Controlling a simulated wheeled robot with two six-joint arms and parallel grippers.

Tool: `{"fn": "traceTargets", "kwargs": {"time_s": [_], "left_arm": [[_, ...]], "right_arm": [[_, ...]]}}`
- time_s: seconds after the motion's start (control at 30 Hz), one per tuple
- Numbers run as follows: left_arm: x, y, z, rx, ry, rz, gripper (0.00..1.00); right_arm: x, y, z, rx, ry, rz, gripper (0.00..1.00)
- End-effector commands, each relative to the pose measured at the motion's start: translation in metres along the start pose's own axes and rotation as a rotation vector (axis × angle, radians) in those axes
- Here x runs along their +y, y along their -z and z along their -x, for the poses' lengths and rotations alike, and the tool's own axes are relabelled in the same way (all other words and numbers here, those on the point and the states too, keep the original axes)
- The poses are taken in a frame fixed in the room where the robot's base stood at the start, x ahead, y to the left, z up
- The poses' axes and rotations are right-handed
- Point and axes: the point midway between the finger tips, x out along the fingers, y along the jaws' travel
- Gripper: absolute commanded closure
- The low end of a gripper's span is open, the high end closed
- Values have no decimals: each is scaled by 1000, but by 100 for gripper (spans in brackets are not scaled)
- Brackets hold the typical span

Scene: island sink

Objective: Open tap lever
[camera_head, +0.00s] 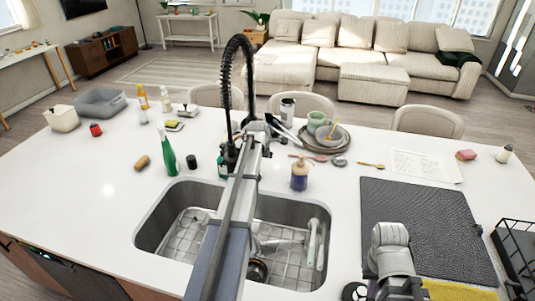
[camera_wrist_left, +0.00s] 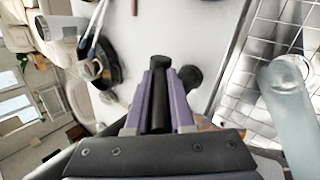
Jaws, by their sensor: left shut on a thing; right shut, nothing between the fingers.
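The black tap with its spring-coil spout (camera_head: 229,75) rises behind the sink (camera_head: 160,225). My left arm reaches over the sink to the tap's base, and hides much of it and the lever in the head view. In the left wrist view, my left gripper (camera_wrist_left: 160,85) has its purple fingers closed on a black rod, the tap lever (camera_wrist_left: 159,75). A round black part (camera_wrist_left: 190,76) sits just right of the fingers. My right gripper (camera_head: 400,288) is shut and empty, low over the right counter by the dark mat, far from the tap.
A purple soap bottle (camera_head: 299,175) stands right of the tap, a green bottle (camera_head: 165,155) to its left. A plate with cups (camera_head: 325,138) is behind. A dark mat (camera_head: 420,220), yellow cloth (camera_head: 455,291) and black rack (camera_head: 515,260) lie right. The left counter front is clear.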

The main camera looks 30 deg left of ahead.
Motion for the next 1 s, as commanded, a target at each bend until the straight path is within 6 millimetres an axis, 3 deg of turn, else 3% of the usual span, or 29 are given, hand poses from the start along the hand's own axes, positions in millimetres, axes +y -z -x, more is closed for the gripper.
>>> {"fn": "traceTargets", "kwargs": {"time_s": [0.43,0.47,0.7,1.0], "left_arm": [[-2,0,0,-2,-6,-1,100],[-2,0,0,-2,-6,-1,78],[-1,0,0,-2,-8,-1,51],[-1,0,1,-2,-9,-1,49]], "right_arm": [[0,0,-2,0,0,1,100],[0,0,-2,0,0,0,100],[0,0,-2,0,0,0,100],[0,0,0,0,0,0,100]]}}
